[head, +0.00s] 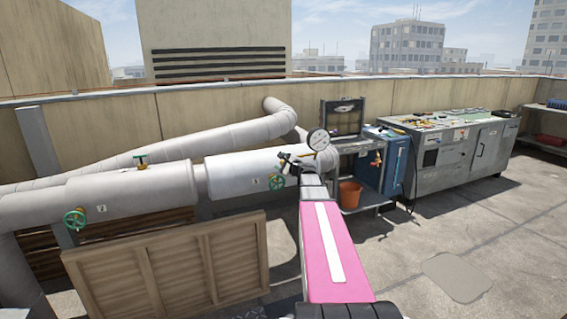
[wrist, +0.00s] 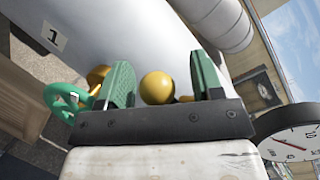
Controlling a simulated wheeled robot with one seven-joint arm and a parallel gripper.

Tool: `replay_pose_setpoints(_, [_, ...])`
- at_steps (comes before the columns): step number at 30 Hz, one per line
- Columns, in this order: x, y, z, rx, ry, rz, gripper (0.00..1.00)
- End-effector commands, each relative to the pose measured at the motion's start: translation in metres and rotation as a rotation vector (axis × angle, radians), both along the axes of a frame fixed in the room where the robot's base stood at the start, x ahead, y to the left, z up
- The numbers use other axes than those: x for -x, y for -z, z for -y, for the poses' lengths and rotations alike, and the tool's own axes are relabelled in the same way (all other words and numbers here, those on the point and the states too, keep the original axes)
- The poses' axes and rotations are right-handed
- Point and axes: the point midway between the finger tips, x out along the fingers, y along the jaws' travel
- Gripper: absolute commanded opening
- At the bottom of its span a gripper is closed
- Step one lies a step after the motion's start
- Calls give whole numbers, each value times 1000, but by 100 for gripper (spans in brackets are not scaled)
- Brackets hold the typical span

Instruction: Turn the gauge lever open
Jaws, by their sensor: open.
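The round white pressure gauge (head: 318,139) stands above the grey pipe (head: 235,170), just right of my gripper (head: 287,161) in the head view. The gauge (wrist: 290,143) also shows at the lower right of the wrist view, cut off by the edge. In the wrist view my gripper (wrist: 163,75) is open, with its green fingers apart. A round brass knob (wrist: 157,87) appears between the fingers; I cannot tell if either finger touches it, or if it belongs to the gauge lever. More brass (wrist: 97,76) shows left of the left finger. The lever itself is not clearly visible.
A green handwheel (head: 276,182) sits below my gripper, and also shows in the wrist view (wrist: 64,101). Another green handwheel (head: 75,219) is farther left. A wooden slatted panel (head: 175,265) leans before the pipe. An orange bucket (head: 350,193) and a workbench (head: 455,160) stand right.

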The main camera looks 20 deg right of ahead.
Motion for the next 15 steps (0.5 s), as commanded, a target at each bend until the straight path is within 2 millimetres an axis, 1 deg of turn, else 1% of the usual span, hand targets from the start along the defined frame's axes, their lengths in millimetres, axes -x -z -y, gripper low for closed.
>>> replay_pose_setpoints(1, [-6, 0, -1, 0, 0, 0, 60])
replay_pose_setpoints(3, [-9, 0, -2, 0, 0, 0, 60])
replay_pose_setpoints(11, [-9, 0, -3, 0, 1, -1, 60])
replay_pose_setpoints(12, [-9, 0, -3, 0, 0, 0, 48])
replay_pose_setpoints(14, [-9, 0, -3, 0, 0, 0, 28])
replay_pose_setpoints(15, [-9, 0, -3, 0, 0, 0, 15])
